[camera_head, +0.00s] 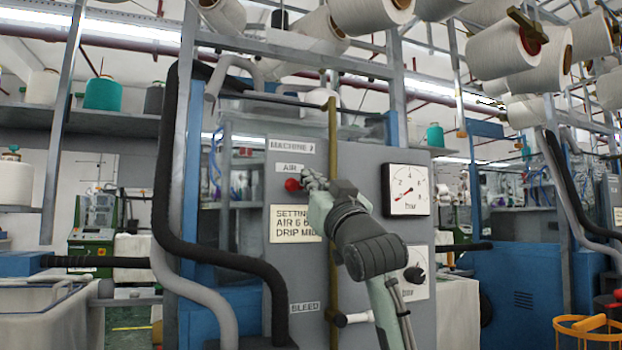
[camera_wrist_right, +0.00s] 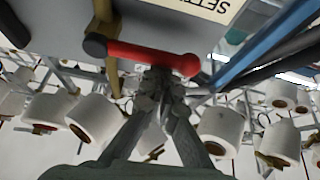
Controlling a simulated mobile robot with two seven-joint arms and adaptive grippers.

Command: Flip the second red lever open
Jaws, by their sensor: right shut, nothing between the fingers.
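The red lever (camera_head: 293,184) shows as a red end under the AIR label on the grey panel marked MACHINE 2; my right gripper hides the rest of it. In the right wrist view the whole red lever (camera_wrist_right: 150,57) lies across the picture, from a dark grey hub (camera_wrist_right: 95,45) beside the brass pipe to a rounded red end. My right gripper (camera_head: 309,178) is shut and empty, with its fingertips close against the lever. In the right wrist view the fingertips (camera_wrist_right: 155,80) overlap the lever's middle; I cannot tell whether they touch. My left gripper is out of view.
A vertical brass pipe (camera_head: 333,130) runs down the panel (camera_head: 350,160). A white-ended handle (camera_head: 355,318) sits beside the BLEED label. A thick black hose (camera_head: 165,180) bends around the left side.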

